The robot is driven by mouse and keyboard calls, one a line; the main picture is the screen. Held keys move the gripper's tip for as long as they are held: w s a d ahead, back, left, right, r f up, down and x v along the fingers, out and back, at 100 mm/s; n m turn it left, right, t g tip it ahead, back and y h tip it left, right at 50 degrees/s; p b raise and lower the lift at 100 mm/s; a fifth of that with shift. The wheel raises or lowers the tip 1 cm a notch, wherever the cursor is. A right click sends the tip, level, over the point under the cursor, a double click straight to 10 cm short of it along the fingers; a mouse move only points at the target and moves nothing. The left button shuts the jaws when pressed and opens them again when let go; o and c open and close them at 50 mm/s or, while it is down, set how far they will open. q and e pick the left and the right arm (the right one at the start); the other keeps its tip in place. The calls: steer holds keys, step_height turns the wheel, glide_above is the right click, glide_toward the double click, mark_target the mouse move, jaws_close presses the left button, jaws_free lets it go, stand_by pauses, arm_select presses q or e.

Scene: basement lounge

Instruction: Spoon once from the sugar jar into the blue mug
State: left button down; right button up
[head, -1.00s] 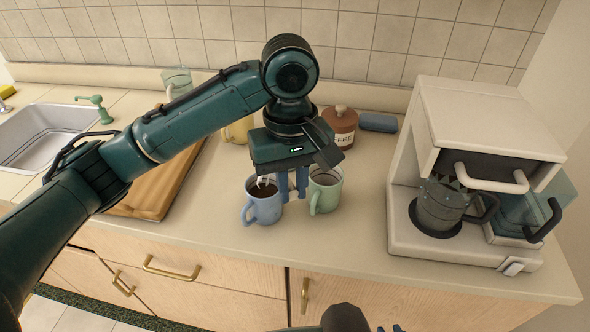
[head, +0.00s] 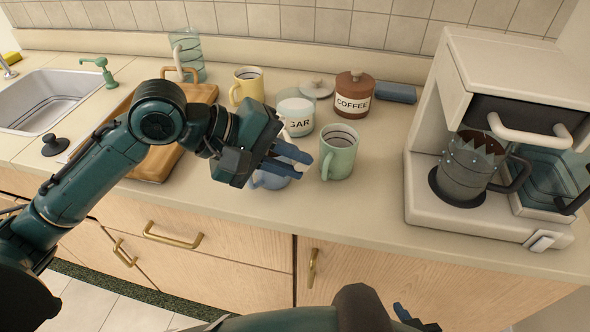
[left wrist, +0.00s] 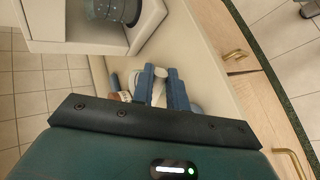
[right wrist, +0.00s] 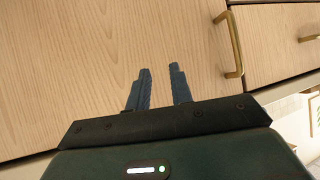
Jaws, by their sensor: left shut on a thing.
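The blue mug (head: 270,181) stands on the counter, mostly hidden behind my left gripper (head: 300,166). The white sugar jar (head: 298,121) stands behind it, its label partly covered; its top looks pale. My left gripper is tilted with its fingers pointing right, above the front of the blue mug. It is shut on a thin pale thing, likely a spoon, mostly hidden; the left wrist view shows a pale shape between the fingers (left wrist: 160,88). My right gripper (right wrist: 160,88) is open and empty in front of the wooden cabinet doors, low in the head view.
A green mug (head: 339,155) stands just right of the left fingers. A brown coffee jar (head: 352,98), a loose lid (head: 318,88) and a yellow mug (head: 247,88) stand behind. A coffee machine (head: 420,205) fills the right; a wooden board (head: 150,168) lies left. The front counter strip is clear.

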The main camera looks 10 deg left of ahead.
arm_select(q)
steer(key=shift+s+a+f+n+t+h+b, duration=0.15)
steer(key=shift+n+t+h+b, duration=0.7)
steer(key=shift+t+h+b, duration=1.35)
steer(key=shift+s+a+f+n+t+h+b, duration=0.15)
steer(key=shift+n+t+h+b, duration=0.9)
steer(key=shift+b, duration=2.1)
steer(key=shift+s+a+f+n+t+h+b, duration=0.1)
steer(key=shift+a+n+t+h+b, duration=0.35)
steer(key=shift+t+h+b, duration=1.7)
arm_select(e)
steer(key=shift+s+d+f+t+y+b, duration=0.2)
steer(key=shift+f+t+b, duration=0.1)
steer(key=shift+f+t, duration=0.65)
steer(key=shift+s+d+f+t+y+b, duration=0.1)
steer(key=shift+f+t+y+b, duration=0.15)
steer(key=shift+f+t, duration=0.7)
arm_select(q)
steer(key=shift+d+r+g+y, duration=0.1)
steer(key=shift+d+g+y, duration=0.15)
steer(key=shift+y, duration=0.55)
arm_select(e)
steer(key=shift+a+f+g, duration=0.1)
steer(key=shift+f+g, duration=0.2)
arm_select(q)
steer(key=shift+a, duration=0.1)
